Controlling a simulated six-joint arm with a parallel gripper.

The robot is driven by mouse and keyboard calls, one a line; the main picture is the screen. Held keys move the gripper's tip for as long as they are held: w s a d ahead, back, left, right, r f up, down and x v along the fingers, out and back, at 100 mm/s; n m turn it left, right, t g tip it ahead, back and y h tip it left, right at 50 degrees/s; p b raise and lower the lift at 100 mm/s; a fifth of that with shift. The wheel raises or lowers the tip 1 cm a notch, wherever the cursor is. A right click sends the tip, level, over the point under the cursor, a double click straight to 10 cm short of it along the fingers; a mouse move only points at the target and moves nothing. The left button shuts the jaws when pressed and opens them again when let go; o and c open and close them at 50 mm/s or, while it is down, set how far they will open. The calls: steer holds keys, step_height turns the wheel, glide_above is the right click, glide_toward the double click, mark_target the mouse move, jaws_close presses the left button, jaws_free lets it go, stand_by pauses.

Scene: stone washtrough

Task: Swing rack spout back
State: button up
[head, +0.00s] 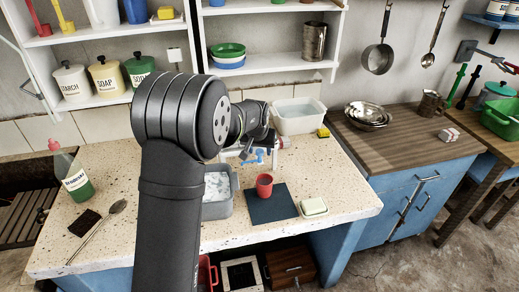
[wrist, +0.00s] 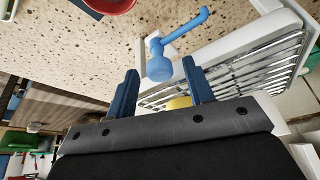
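The blue spout (wrist: 164,58) shows in the wrist view beside the white-framed rack (wrist: 275,40) with metal rods. Its thick end is nearest me and its thin arm points up and right, ending in a small knob. In the head view the spout (head: 259,156) is a small blue shape just past my wrist, and the rack is mostly hidden by my arm. My gripper (wrist: 160,72) is open, with its two blue fingers apart. The thick end of the spout appears between the fingertips; I cannot tell whether either finger touches it.
A red cup (head: 264,186) stands on a dark blue mat (head: 272,208), with a soap dish (head: 314,206) to its right. A grey basin (head: 217,207) is left of the cup. A white basin (head: 298,118) and yellow sponge (head: 323,132) are behind. Speckled countertop (head: 340,188) is clear at right.

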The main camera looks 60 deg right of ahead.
steer(key=shift+r, duration=0.1)
steer(key=v, duration=1.7)
steer(key=x, duration=1.7)
